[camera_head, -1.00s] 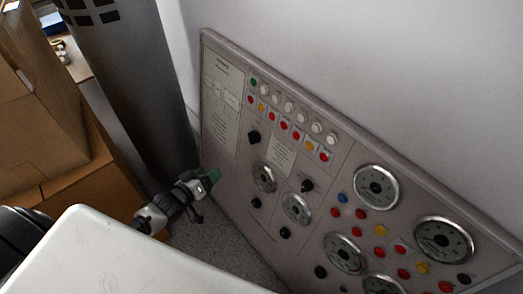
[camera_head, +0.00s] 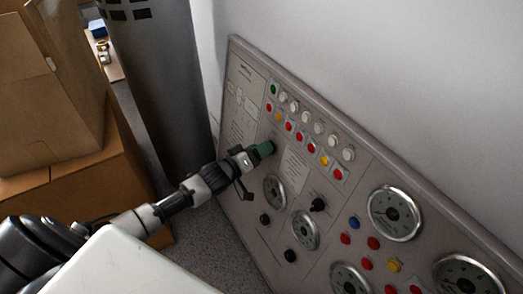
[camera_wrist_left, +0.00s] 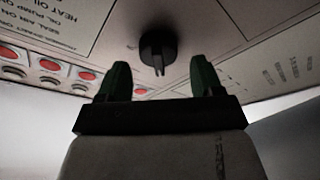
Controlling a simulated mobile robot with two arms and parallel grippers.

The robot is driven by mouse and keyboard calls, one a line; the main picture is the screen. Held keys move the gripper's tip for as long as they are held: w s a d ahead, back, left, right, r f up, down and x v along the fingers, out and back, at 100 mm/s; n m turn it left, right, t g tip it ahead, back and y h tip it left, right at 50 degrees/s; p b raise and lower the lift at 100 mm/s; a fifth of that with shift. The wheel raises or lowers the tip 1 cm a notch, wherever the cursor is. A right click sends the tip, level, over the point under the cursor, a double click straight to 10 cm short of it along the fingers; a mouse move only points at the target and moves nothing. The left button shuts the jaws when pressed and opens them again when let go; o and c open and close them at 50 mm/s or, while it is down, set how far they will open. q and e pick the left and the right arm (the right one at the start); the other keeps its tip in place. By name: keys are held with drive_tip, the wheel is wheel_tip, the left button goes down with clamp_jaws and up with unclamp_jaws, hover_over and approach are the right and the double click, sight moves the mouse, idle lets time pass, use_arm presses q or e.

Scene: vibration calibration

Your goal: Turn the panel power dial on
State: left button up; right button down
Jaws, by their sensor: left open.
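The grey control panel (camera_head: 343,199) leans against the wall on the right in the head view. My left gripper (camera_head: 266,149) reaches to its upper left part, with green fingertips close to the panel face. In the left wrist view a black round dial (camera_wrist_left: 158,47) with a raised grip sits on the panel, just beyond and between the two fingertips. The left gripper (camera_wrist_left: 160,80) is open, its fingers apart and empty. In the head view the gripper mostly hides this dial. My right gripper is not in view.
Rows of coloured buttons (camera_head: 306,135) run above the dial. Other black knobs (camera_head: 318,204) and round gauges (camera_head: 394,213) sit to the right and below. Cardboard boxes (camera_head: 88,195) and a dark column (camera_head: 160,80) stand at the left.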

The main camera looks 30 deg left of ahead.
use_arm(q)
drive_tip(key=shift+w+d, duration=0.2)
drive_tip(key=shift+w, duration=0.35)
drive_tip(key=c, duration=0.9)
